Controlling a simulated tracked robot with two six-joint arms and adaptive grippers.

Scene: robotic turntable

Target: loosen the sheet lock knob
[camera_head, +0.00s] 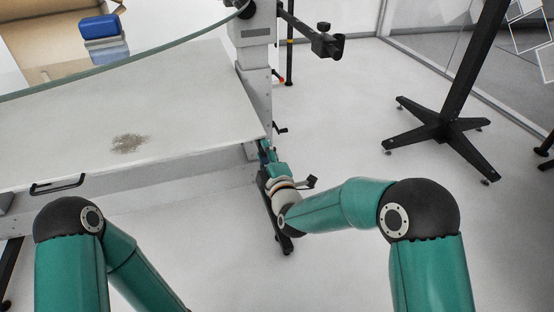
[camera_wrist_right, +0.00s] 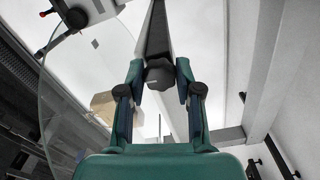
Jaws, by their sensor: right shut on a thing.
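My right gripper (camera_head: 265,148) reaches in beside the white post at the right edge of the table. In the right wrist view its two fingers (camera_wrist_right: 160,78) are closed around a dark faceted knob (camera_wrist_right: 159,74), which I take to be the sheet lock knob. The knob sits at the near end of a dark bar (camera_wrist_right: 156,30). In the head view I cannot make out the knob at the gripper. My left arm shows at the lower left, but its gripper is out of the picture.
The white table (camera_head: 190,105) with a brown granular patch (camera_head: 129,143) fills the left. A black bracket with knobs (camera_head: 324,42) juts from the post. A black stand (camera_head: 440,125) stands right; floor between is clear.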

